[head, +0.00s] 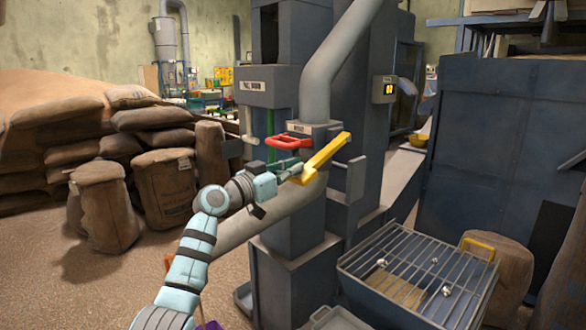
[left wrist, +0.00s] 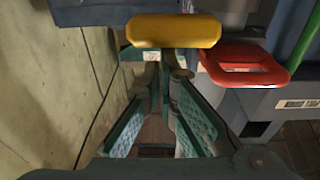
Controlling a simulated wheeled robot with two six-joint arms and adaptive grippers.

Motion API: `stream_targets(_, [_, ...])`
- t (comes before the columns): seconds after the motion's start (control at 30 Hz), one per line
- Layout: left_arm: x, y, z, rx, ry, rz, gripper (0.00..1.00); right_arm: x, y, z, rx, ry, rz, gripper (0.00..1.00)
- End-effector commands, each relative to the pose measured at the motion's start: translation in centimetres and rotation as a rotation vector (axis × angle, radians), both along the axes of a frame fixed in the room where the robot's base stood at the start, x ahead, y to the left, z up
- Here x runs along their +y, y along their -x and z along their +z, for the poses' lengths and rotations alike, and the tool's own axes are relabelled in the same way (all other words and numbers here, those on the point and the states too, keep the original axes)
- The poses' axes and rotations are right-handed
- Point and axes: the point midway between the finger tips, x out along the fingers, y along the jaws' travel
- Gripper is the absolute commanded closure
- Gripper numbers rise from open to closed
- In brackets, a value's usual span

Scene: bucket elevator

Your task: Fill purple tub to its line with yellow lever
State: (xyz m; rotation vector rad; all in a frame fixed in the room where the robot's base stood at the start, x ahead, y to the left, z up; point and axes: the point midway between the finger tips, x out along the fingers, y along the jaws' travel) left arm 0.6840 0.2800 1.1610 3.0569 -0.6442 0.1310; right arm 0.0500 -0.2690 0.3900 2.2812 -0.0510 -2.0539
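The yellow lever (head: 326,152) slants across the front of the grey elevator column. Its rounded yellow end (left wrist: 173,30) shows at the top of the left wrist view. My left gripper (head: 288,172) is at the lever's lower end. In the left wrist view its teal fingers (left wrist: 164,72) are apart, with their tips just below the lever's end; I cannot tell if they touch it. Nothing shows held between them. A small bit of purple, perhaps the purple tub (head: 210,325), shows at the bottom edge; its fill line and contents are hidden. My right gripper is not in view.
A red handle (head: 287,142) sits close beside the lever, also in the left wrist view (left wrist: 243,65). A grey pipe (head: 265,218) slopes below my arm. A barred hopper (head: 418,275) stands at right. Sacks (head: 105,205) stand at left, with open floor before them.

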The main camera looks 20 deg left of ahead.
Motion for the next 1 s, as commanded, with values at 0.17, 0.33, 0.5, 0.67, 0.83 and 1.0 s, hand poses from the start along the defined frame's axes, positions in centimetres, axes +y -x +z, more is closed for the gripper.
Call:
stream_targets(0.17, [0.0,-0.1,-0.7,0.015,-0.003,-0.002,1.0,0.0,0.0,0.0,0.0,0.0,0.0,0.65])
stream_targets(0.33, [0.0,-0.1,-0.7,0.015,-0.003,-0.002,1.0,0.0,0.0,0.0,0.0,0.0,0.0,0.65])
stream_targets(0.5, [0.0,-0.1,-0.7,0.014,-0.002,-0.002,1.0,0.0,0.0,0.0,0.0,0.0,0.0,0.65])
stream_targets(0.67, [0.0,-0.1,-0.7,0.014,-0.002,-0.002,1.0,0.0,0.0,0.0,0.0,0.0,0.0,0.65])
stream_targets(0.83, [-0.1,0.1,0.5,0.012,-0.002,-0.003,1.0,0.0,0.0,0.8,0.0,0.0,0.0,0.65])
stream_targets(1.0, [-0.1,0.9,4.1,0.002,-0.004,-0.009,1.0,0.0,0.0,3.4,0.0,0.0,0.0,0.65])
